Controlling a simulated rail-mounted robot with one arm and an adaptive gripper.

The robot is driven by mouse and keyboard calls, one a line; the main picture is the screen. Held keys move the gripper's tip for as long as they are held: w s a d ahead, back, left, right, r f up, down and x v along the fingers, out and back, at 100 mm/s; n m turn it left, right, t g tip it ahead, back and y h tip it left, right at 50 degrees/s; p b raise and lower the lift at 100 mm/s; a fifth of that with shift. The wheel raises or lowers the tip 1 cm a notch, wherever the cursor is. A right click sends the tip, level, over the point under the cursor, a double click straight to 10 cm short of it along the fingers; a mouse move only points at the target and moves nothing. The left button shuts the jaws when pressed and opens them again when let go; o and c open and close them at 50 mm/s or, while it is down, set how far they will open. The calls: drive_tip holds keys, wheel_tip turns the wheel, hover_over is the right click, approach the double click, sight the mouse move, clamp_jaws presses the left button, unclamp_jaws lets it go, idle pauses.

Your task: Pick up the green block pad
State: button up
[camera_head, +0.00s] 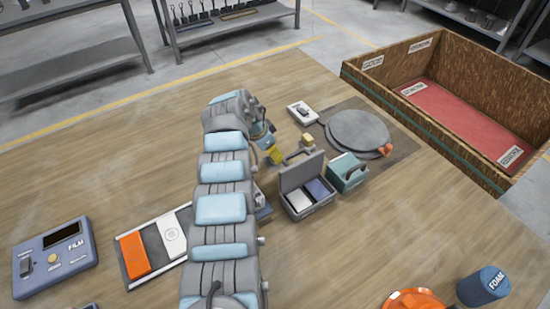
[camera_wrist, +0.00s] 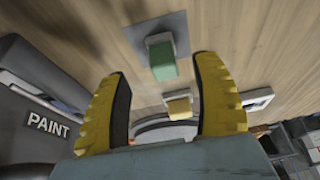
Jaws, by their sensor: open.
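A small green block (camera_wrist: 163,66) with a paler end stands on a grey patch of the wooden table in the wrist view. I take it to be the green block pad. It appears beyond and between the two yellow fingertips, apart from both. I cannot make it out in the head view, where my arm covers part of the table. My gripper (camera_wrist: 161,75) is open with nothing between its fingers. In the head view my gripper (camera_head: 272,153) is above the table, left of the open grey case.
The open grey case (camera_head: 291,181) and a teal handled box (camera_head: 349,178) stand close by on the right. A tan block (camera_head: 307,140), white tray (camera_head: 302,113) and round grey disc (camera_head: 358,133) lie behind. A large wooden crate (camera_head: 460,165) borders the table's right edge.

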drive_tip(key=shift+a+b+x, duration=0.15)
drive_tip(key=shift+b+x, duration=0.85)
drive_tip(key=shift+b, duration=0.2)
drive_tip(key=shift+a+b+x, duration=0.15)
drive_tip(key=shift+b+x, duration=0.8)
drive_tip(key=shift+b, duration=0.2)
drive_tip(key=shift+w+d+f+b, duration=0.15)
drive_tip(key=shift+f+b, duration=0.1)
drive_tip(key=shift+b, duration=0.15)
drive_tip(key=shift+r, duration=0.1)
clamp_jaws()
